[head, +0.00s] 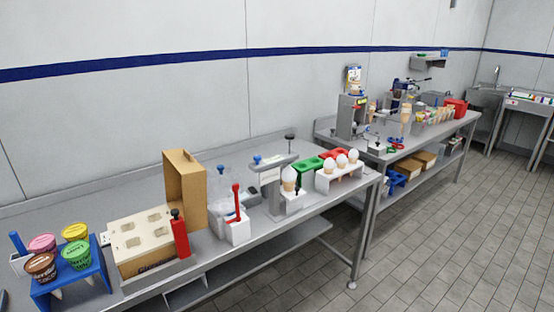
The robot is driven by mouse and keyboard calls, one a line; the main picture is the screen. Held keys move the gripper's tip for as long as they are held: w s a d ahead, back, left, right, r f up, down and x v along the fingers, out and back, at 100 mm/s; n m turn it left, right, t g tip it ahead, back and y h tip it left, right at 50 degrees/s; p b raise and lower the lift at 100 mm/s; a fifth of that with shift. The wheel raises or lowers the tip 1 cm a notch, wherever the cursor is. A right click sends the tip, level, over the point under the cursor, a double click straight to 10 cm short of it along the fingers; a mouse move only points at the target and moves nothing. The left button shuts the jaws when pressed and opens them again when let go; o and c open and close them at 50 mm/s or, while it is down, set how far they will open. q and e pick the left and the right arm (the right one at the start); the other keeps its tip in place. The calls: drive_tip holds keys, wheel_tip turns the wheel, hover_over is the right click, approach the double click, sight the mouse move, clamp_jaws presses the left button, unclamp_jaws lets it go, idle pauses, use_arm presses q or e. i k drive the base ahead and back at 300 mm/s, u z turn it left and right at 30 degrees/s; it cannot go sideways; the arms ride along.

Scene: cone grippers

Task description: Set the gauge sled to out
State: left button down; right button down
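A grey gauge-like stand (271,192) with a wide top bar and a pale label stands on the near steel bench. A blue knob (257,160) and a black knob (290,137) show around its top. Neither of my grippers is in view.
A second bench stands beyond. The tiled floor (430,240) at right is clear.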

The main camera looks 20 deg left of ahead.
sight(293, 200)
drive_tip(key=u, duration=0.45)
drive_tip(key=k, duration=0.6)
drive_tip(key=u, duration=0.75)
drive_tip(key=i, duration=1.2)
drive_tip(key=z, duration=0.85)
